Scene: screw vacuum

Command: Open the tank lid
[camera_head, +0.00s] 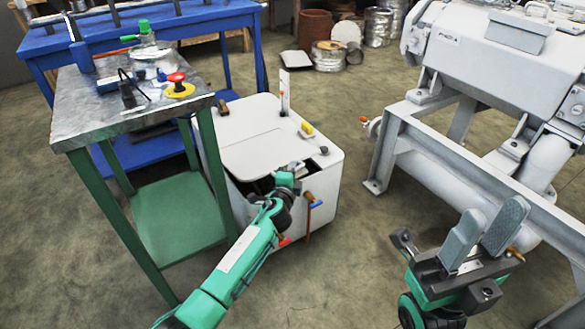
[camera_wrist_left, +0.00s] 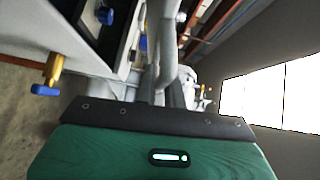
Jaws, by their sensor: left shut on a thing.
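The white tank (camera_head: 300,222) stands on the floor at the middle of the head view. Its lid (camera_head: 262,152) is the flat white panel on top, and a dark gap shows under its front edge. My left gripper (camera_head: 291,174) is at that front edge, shut on the lid; the exact contact is hard to see. In the left wrist view, the grey fingers (camera_wrist_left: 167,70) extend toward the tank beside a dark opening (camera_wrist_left: 90,28). My right gripper (camera_head: 493,220) is open and empty, well to the right of the tank.
A green-legged metal table (camera_head: 140,115) stands close to the tank's left, with a red-and-yellow button (camera_head: 178,85) on it. A large grey machine (camera_head: 470,160) stands at the right. A blue-handled valve (camera_head: 315,204) sticks out from the tank's front.

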